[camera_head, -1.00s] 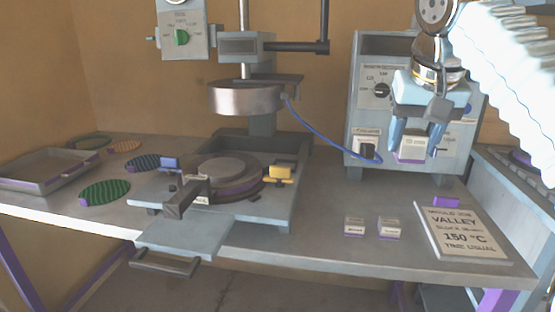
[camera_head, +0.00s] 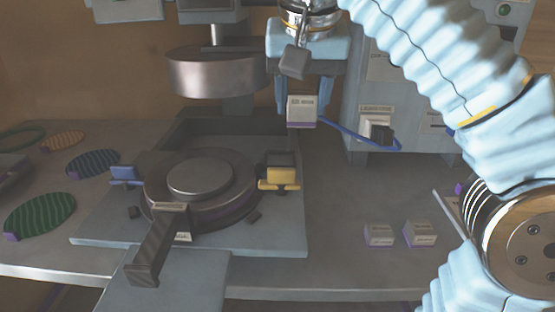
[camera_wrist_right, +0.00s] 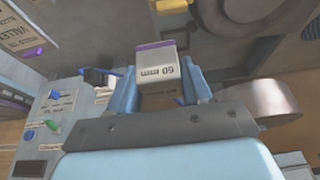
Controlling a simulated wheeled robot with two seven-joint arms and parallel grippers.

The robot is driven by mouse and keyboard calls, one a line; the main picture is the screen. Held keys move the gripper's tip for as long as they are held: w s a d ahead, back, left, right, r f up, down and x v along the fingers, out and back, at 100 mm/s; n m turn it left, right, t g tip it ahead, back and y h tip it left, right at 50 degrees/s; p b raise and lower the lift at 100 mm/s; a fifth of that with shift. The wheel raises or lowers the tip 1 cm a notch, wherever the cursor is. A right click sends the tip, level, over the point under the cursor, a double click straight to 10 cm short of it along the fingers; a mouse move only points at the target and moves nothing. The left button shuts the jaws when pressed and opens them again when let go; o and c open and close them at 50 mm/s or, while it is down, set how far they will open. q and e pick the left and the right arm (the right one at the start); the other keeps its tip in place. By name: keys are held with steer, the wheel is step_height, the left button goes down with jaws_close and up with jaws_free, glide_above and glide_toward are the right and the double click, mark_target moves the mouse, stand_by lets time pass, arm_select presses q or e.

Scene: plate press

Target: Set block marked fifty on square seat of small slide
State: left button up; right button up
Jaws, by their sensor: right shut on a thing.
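My right gripper (camera_head: 304,98) is shut on a small white block (camera_head: 301,110) with a purple base, held in the air right of the press head. In the right wrist view the block (camera_wrist_right: 157,66) sits between the fingers; its mark looks like an upside-down 60, too small to be sure. Below it, beside the round press plate (camera_head: 200,185), is a yellow slide piece (camera_head: 280,174) with a dark square top. A blue slide piece (camera_head: 125,175) is on the plate's other side. I cannot tell which carries the square seat. My left gripper is not in view.
Two similar white blocks (camera_head: 379,235) (camera_head: 420,234) stand on the table at the right. The press head (camera_head: 215,73) hangs over the plate. Green and other discs (camera_head: 40,213) lie at the left.

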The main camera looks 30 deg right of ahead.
steer(key=s+a, duration=0.1)
steer(key=a, duration=0.3)
steer(key=w+d+f, duration=0.2)
steer(key=w+f, duration=0.1)
steer(key=w+d+f+b, duration=0.1)
steer(key=w+d+f, duration=0.1)
steer(key=w+f, duration=0.1)
steer(key=w+d+f+b, duration=0.1)
steer(key=w+d+f, duration=0.1)
steer(key=w+f, duration=0.1)
steer(key=shift+w, duration=0.8)
steer(key=shift+s+a+b+x, duration=0.15)
steer(key=shift+b+x, duration=0.2)
steer(key=shift+x, duration=0.65)
steer(key=shift+s+a+b+x, duration=0.1)
steer(key=shift+s+b+x, duration=0.2)
steer(key=shift+x, duration=0.7)
steer(key=shift+w+f, duration=0.1)
steer(key=shift+f, duration=0.1)
steer(key=shift+f, duration=0.15)
steer(key=o, duration=1.2)
